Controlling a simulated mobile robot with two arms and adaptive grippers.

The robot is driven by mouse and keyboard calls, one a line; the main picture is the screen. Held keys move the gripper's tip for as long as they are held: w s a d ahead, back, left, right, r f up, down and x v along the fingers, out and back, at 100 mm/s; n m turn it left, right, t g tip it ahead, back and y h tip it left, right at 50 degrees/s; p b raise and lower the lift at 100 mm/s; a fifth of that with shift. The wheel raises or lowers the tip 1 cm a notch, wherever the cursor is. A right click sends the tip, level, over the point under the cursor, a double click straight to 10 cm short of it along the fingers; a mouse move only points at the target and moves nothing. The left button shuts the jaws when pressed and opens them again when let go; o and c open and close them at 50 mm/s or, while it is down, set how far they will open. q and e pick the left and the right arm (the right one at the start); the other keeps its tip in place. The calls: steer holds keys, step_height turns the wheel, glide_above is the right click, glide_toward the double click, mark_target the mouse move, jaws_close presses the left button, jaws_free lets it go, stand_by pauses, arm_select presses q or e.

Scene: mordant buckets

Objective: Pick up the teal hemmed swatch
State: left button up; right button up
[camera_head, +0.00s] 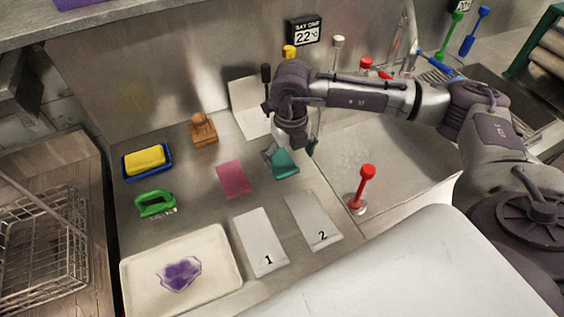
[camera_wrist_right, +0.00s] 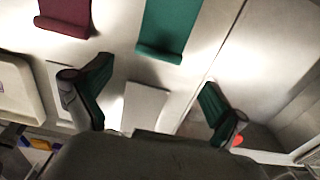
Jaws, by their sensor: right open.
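The teal hemmed swatch (camera_head: 286,165) lies on the grey metal counter, right of a pink swatch (camera_head: 234,179). My right gripper (camera_head: 290,150) is above the teal swatch in the head view and partly covers its far end. In the right wrist view the teal swatch (camera_wrist_right: 170,28) lies at the top, with a rolled hem at its lower edge. There my right gripper (camera_wrist_right: 155,103) is open, its two fingers wide apart with nothing between them. The swatch appears beyond the fingertips, apart from them. My left gripper is in neither view.
White cards 1 (camera_head: 261,238) and 2 (camera_head: 315,222) lie in front of the swatches. A cream tray (camera_head: 225,240) with a purple patch is at front left. A red-handled tool (camera_head: 366,185) stands to the right. A green brush (camera_head: 155,204) and wooden stamp (camera_head: 203,130) are left.

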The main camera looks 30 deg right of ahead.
mark_target(288, 172)
step_height(288, 172, down, 4)
steer(key=shift+w+a+f+p, duration=0.1)
steer(key=shift+a+f+p, duration=0.1)
steer(key=shift+p, duration=0.8)
steer(key=shift+f, duration=0.25)
steer(key=c, duration=0.9)
